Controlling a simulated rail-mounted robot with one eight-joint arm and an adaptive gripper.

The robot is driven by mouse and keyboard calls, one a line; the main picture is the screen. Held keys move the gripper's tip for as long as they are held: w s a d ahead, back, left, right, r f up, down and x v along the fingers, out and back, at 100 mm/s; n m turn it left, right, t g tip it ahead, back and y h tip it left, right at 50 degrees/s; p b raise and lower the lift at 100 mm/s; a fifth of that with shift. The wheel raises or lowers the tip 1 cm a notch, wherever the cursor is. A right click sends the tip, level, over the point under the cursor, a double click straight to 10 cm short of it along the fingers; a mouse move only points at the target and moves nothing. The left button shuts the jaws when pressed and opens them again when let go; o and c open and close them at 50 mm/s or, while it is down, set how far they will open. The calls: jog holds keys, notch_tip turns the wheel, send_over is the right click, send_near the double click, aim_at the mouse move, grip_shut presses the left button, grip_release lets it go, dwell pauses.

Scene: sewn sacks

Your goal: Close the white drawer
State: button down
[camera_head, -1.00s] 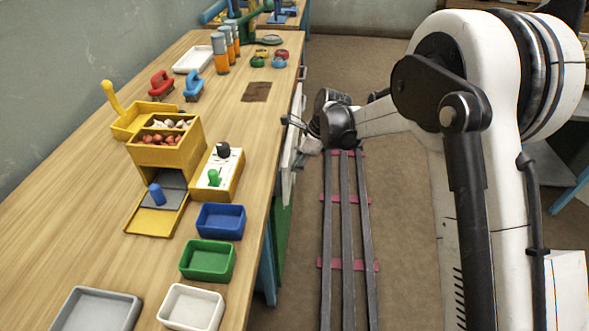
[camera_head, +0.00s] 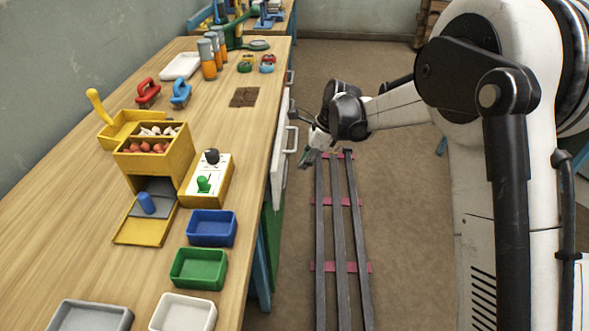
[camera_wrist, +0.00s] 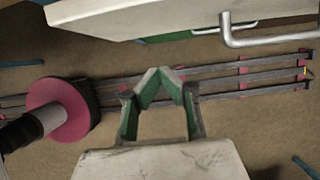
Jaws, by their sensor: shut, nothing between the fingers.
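The white drawer (camera_head: 280,158) is in the side of the workbench, below the right edge of its top. Its pale bar handle (camera_head: 291,139) faces the aisle. In the wrist view the white drawer front (camera_wrist: 150,12) crosses the top, with the metal handle (camera_wrist: 265,41) at upper right. How far the drawer stands out is hard to tell. My gripper (camera_head: 306,163) is in the aisle just right of the drawer front, pointing down and apart from it. In the wrist view its green-lined fingers (camera_wrist: 160,73) meet at the tips and hold nothing.
The wooden bench top (camera_head: 95,215) carries a yellow dispenser (camera_head: 155,160), a blue bin (camera_head: 212,228), a green bin (camera_head: 198,269) and other items. Dark floor rails (camera_head: 338,235) with pink crosspieces run along the aisle. Open floor lies beyond my arm.

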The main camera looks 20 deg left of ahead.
jog(key=s+v, duration=0.1)
jog(key=v, duration=0.5)
jog(key=a+f+b, duration=0.2)
jog(key=a+f, duration=0.5)
jog(key=f, duration=0.1)
jog(key=shift+s+a+f+b, duration=0.15)
jog(key=shift+f+b, duration=0.1)
jog(key=shift+b, duration=0.1)
